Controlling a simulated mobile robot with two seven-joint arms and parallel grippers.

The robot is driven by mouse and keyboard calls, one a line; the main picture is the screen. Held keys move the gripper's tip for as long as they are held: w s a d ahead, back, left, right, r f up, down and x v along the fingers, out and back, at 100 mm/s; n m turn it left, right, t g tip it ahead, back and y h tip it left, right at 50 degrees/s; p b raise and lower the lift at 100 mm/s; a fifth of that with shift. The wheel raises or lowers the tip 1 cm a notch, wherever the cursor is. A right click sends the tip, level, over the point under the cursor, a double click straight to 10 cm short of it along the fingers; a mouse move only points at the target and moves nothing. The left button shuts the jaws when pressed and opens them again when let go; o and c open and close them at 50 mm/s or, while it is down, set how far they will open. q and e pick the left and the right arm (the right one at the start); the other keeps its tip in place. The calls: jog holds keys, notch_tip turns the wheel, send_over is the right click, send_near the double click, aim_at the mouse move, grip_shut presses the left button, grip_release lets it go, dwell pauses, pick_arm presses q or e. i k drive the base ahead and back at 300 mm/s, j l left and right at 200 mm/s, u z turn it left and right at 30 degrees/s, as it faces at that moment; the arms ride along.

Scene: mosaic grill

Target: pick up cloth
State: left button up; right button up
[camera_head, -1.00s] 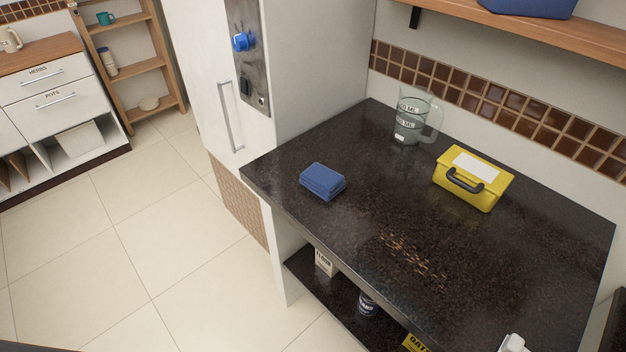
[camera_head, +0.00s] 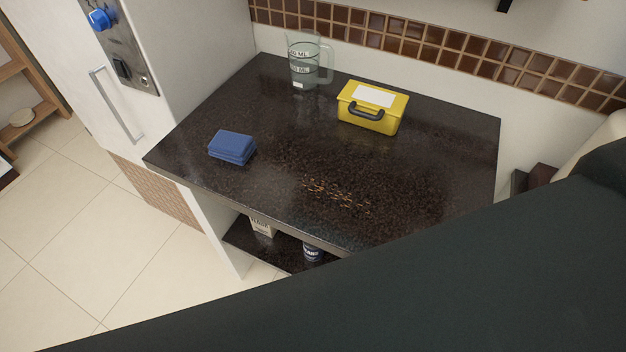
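The cloth (camera_head: 232,147) is blue and folded into a small stack. It lies on the dark speckled countertop (camera_head: 420,185), near its left front edge. Neither of my grippers shows in the head view. A large dark shape, close to the camera, covers the lower right and hides the counter's near right part.
A clear measuring jug (camera_head: 305,65) and a yellow box (camera_head: 372,107) with a black handle stand at the back. Brown crumbs (camera_head: 337,193) lie near the front edge. A tall white cabinet (camera_head: 190,60) borders the counter's left. A lower shelf (camera_head: 262,250) holds containers.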

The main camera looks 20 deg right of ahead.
aim_at(230, 147)
jog(key=i+j+z, duration=0.2)
jog(key=j+z, duration=0.3)
jog(key=j, duration=0.5)
jog(key=j+z, duration=0.45)
jog(key=j, duration=0.55)
